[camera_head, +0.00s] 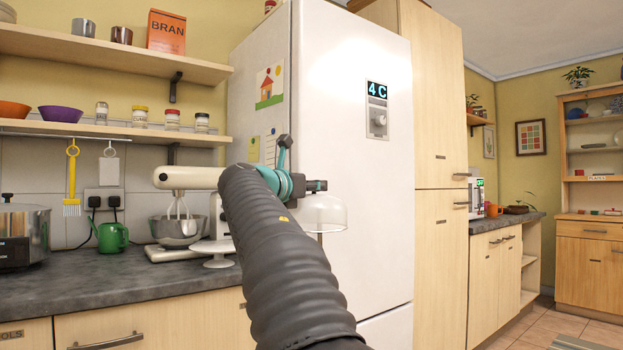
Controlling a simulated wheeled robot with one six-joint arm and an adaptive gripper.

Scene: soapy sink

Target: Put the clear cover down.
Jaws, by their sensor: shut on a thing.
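The clear cover (322,214) is a see-through dome with its rim downward. It hangs in the air in front of the white fridge, to the right of the counter's end. My gripper (317,186) is shut on the top of the cover. My dark sleeved arm reaches up from the bottom of the picture and hides part of the cover's left side.
A white cake stand (217,252) is on the grey counter (110,276), partly behind my arm. The fridge (345,80) rises close behind the cover.

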